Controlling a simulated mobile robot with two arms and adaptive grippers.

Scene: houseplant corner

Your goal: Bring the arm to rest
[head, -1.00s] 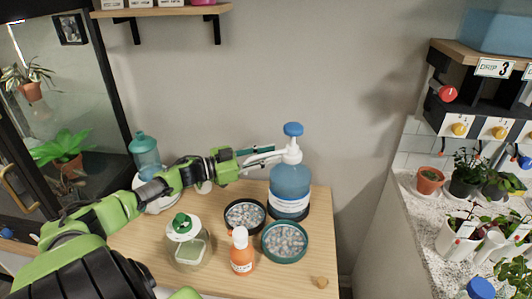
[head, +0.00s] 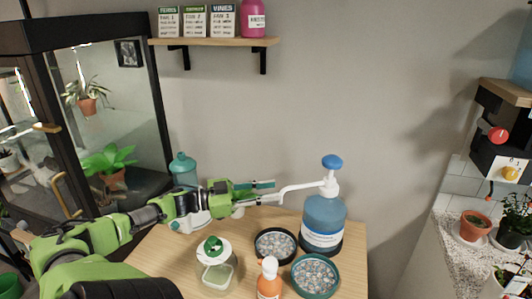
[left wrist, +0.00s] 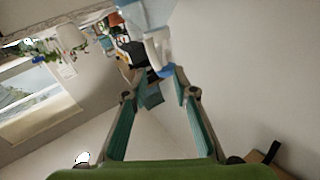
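My left gripper (head: 274,190) reaches in from the left above the wooden table, beside the spout of the pump bottle. It is open, with a gap between its fingers and nothing held. The blue pump bottle (head: 322,220) with white pump and blue cap stands upright on a dark round base at the table's right. Its long spout points left towards my fingertips; whether they touch, I cannot tell. In the left wrist view the two teal-padded fingers (left wrist: 160,85) stand apart, with a blurred white and blue shape beyond the tips. My right gripper is not in view.
Two pebble trays, a dark one (head: 257,244) and a teal one (head: 336,282), sit before the bottle. An orange bottle (head: 269,285), a green-lidded jar (head: 216,276) and a teal bottle (head: 183,168) stand nearby. A shelf (head: 213,42) hangs above; a glass cabinet (head: 130,90) stands left.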

